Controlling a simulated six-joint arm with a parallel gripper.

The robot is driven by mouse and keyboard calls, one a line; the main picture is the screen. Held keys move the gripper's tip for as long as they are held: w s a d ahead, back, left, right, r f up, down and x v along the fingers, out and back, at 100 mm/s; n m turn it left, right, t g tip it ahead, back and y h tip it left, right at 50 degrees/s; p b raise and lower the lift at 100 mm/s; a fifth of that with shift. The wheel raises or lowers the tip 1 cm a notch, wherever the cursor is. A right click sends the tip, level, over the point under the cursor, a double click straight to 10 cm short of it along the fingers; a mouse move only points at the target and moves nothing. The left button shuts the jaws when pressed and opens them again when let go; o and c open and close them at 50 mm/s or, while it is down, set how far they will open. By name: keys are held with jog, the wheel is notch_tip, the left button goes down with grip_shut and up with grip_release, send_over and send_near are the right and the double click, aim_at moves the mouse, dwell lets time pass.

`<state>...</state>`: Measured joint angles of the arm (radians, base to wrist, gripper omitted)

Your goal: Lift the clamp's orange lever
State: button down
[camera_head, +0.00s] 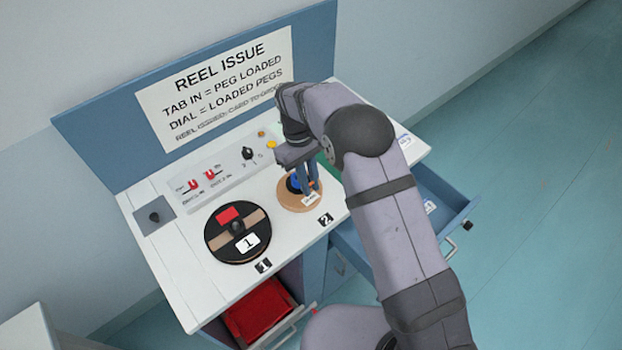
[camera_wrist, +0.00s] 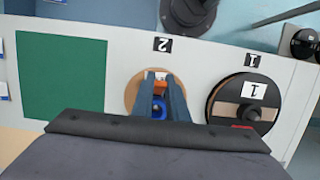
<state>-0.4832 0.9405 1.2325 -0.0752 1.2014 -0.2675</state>
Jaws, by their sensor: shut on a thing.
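The clamp's orange lever (camera_wrist: 157,76) shows between my fingertips in the wrist view, over the round tan base (camera_wrist: 133,92) at station 2. My gripper (camera_wrist: 160,80) is shut on the lever and points down at this station. A blue round part (camera_wrist: 158,112) of the clamp sits between the fingers. In the head view my gripper (camera_head: 308,188) stands over the tan base (camera_head: 297,205) and hides the lever and much of the clamp. The blue part (camera_head: 293,183) shows beside a finger.
A black reel (camera_head: 225,250) marked 1 lies at station 1, left of the clamp. A panel with red switches (camera_head: 210,175) and a black dial (camera_head: 247,153) is behind. A green mat (camera_wrist: 62,78) lies beside station 2. A blue drawer (camera_head: 440,200) and a red-lined drawer (camera_head: 258,308) are open below.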

jog(key=shift+w+a+g+h, duration=0.2)
jog(key=shift+g+h, duration=0.3)
jog(key=shift+p, duration=0.3)
jog(key=shift+r, duration=0.1)
jog(key=c, duration=1.7)
grip_release()
jog(key=shift+r, duration=0.1)
